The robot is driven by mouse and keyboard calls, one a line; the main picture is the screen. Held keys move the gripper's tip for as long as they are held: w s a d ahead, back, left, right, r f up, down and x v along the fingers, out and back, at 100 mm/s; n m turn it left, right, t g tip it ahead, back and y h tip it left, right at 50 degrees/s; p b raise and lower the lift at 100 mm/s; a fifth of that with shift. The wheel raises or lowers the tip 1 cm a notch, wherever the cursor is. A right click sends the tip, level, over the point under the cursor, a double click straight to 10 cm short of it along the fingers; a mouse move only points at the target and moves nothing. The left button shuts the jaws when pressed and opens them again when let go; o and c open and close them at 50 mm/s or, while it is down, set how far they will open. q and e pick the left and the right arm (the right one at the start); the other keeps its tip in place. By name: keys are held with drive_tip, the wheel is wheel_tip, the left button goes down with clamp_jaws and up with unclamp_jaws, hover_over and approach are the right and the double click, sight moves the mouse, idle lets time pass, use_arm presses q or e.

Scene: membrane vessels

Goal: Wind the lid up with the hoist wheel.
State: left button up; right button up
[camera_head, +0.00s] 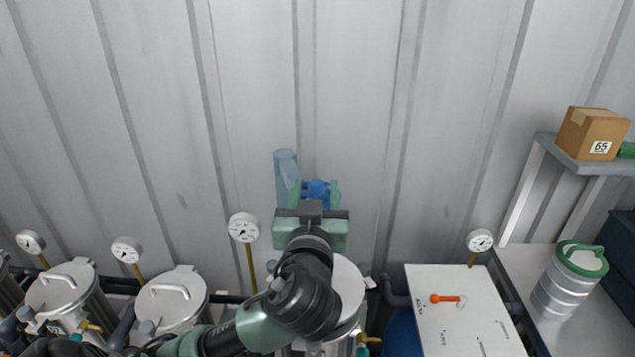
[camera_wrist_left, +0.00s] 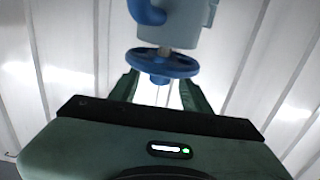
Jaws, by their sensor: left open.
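The blue hoist wheel (camera_head: 318,190) is in front of the corrugated wall, near the middle of the head view. In the left wrist view the wheel (camera_wrist_left: 162,64) sits below a pale blue housing (camera_wrist_left: 185,25). My left gripper (camera_head: 316,192) is open, with one finger on each side of the wheel; it also shows in the left wrist view (camera_wrist_left: 160,80). I cannot tell whether the fingers touch the rim. A pale round vessel top (camera_head: 349,283) shows partly behind my left arm; the arm hides the rest. My right gripper is not in view.
Closed silver vessels (camera_head: 172,296) with handled lids stand at the left. Gauges (camera_head: 244,227) rise on brass stems. At the right are a white panel (camera_head: 462,325) with an orange lever (camera_head: 445,298), a green-lidded canister (camera_head: 568,280) and a shelf box (camera_head: 592,134).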

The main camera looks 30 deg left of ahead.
sight(317, 181)
use_arm(q)
drive_tip(key=p+x, duration=0.2)
drive_tip(key=x, duration=0.2)
drive_tip(key=shift+w+a, duration=0.1)
drive_tip(key=shift+w, duration=0.05)
drive_tip(key=shift+w+a, duration=0.25)
drive_tip(key=shift+w, duration=0.1)
drive_tip(key=shift+f, duration=0.1)
drive_tip(key=shift+d, duration=0.1)
clamp_jaws()
